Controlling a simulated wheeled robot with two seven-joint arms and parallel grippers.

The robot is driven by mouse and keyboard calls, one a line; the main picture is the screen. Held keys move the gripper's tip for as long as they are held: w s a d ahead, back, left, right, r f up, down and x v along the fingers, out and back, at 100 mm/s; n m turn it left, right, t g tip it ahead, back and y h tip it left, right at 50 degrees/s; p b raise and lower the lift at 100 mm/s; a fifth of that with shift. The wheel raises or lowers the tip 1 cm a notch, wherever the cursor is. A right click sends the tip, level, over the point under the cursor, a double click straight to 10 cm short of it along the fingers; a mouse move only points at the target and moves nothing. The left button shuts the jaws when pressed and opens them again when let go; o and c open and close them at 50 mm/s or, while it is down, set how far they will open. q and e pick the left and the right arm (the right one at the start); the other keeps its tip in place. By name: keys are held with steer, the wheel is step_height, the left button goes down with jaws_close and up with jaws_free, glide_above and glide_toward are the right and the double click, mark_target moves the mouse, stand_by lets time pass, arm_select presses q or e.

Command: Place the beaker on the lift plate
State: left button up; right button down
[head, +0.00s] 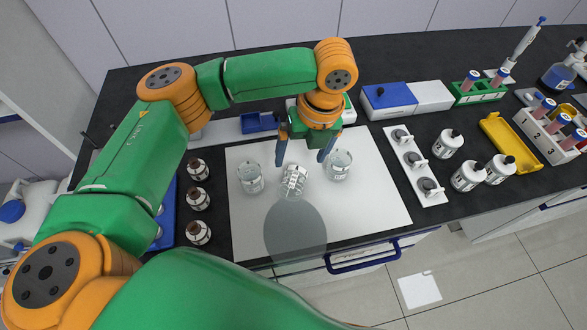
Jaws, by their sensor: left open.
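Three clear glass beakers stand on a white mat (375,205): a left beaker (251,178), a middle beaker (294,182) and a right beaker (340,165). My left gripper (304,155) is open, with its blue fingers pointing down over the mat. In the picture, its fingers lie above the middle beaker, one to each side; I cannot tell whether they touch any glass. A round dark grey shape (295,235) lies in front of the middle beaker; I cannot tell whether it is a shadow or a plate. I cannot make out a lift plate. My right gripper is not in view.
Brown bottles (198,200) stand left of the mat. A white strip with knobs (415,165) and white bottles (467,176) stand right. A blue-lidded box (389,96), a green tube rack (478,92) and a yellow tray (510,143) lie further right.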

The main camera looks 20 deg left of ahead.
mark_target(295, 175)
arm_select(q)
steer(key=m, duration=0.2)
steer(key=f+m, duration=0.1)
steer(key=m, duration=0.2)
steer(key=shift+w+f, duration=0.1)
steer(key=shift+f, duration=0.05)
steer(key=shift+m, duration=0.4)
steer(key=f, duration=0.2)
steer(key=f+p, duration=0.1)
steer(key=f, duration=0.1)
steer(key=a+f+p, duration=0.1)
steer(key=f, duration=0.1)
steer(key=shift+a+f, duration=0.1)
steer(key=shift+f, duration=0.6)
steer(key=shift+r, duration=0.1)
jaws_close()
